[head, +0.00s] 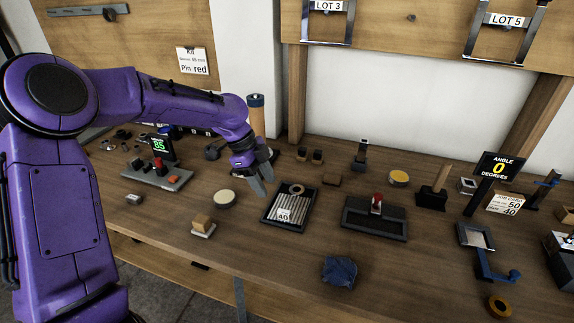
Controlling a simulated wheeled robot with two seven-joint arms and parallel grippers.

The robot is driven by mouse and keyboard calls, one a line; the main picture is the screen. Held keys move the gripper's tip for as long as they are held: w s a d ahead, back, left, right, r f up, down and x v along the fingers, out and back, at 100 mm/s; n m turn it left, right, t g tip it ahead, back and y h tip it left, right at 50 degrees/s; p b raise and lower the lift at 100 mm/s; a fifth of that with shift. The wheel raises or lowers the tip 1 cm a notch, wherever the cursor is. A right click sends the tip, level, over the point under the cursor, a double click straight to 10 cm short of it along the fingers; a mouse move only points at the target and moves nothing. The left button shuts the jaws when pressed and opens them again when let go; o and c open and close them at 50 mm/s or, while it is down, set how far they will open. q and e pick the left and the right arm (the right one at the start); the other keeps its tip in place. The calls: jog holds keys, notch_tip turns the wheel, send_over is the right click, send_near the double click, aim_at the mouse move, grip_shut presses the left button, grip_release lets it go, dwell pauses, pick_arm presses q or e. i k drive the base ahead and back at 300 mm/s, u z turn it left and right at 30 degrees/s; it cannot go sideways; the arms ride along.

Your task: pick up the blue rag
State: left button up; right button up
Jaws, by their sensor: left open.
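The blue rag (340,271) lies crumpled on the wooden workbench (290,240), near its front edge and right of the picture's middle. My left gripper (262,180) is open above the bench, behind and to the left of the rag. It is apart from the rag, with its fingers pointing down, and I see nothing between them. My right gripper is out of view.
Between gripper and rag lies a dark tray with a striped plate (291,208). A black fixture with a red knob (376,204) stands behind the rag. A sanding block (203,226) is to the left. The bench around the rag is clear.

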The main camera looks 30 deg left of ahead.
aim_at(338, 271)
jog(key=k, duration=1)
